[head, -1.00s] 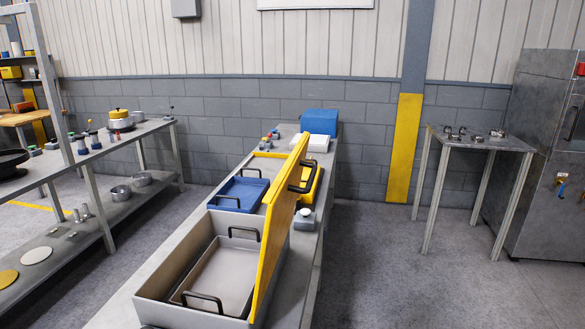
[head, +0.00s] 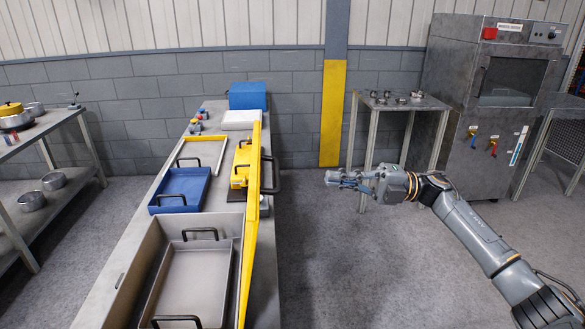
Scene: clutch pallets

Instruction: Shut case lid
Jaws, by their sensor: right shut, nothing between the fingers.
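A long grey case (head: 127,276) lies open on the workbench in the head view. A grey tray (head: 187,284) with two black handles sits inside it. Its yellow lid (head: 251,215) stands nearly upright along the case's right side, seen almost edge-on. A black handle (head: 272,174) sticks out from the lid's outer face, to the right. My right gripper (head: 335,180) is shut and empty. It hangs in the air to the right of the lid and handle, apart from both. My left gripper is not in view.
Farther along the workbench (head: 97,311) are a blue tray (head: 180,189), a yellow-edged tray (head: 204,154), yellow parts (head: 240,165), a white box (head: 241,119) and a blue box (head: 248,95). A metal table (head: 398,102) and cabinet (head: 478,112) stand at right. Floor right of the bench is clear.

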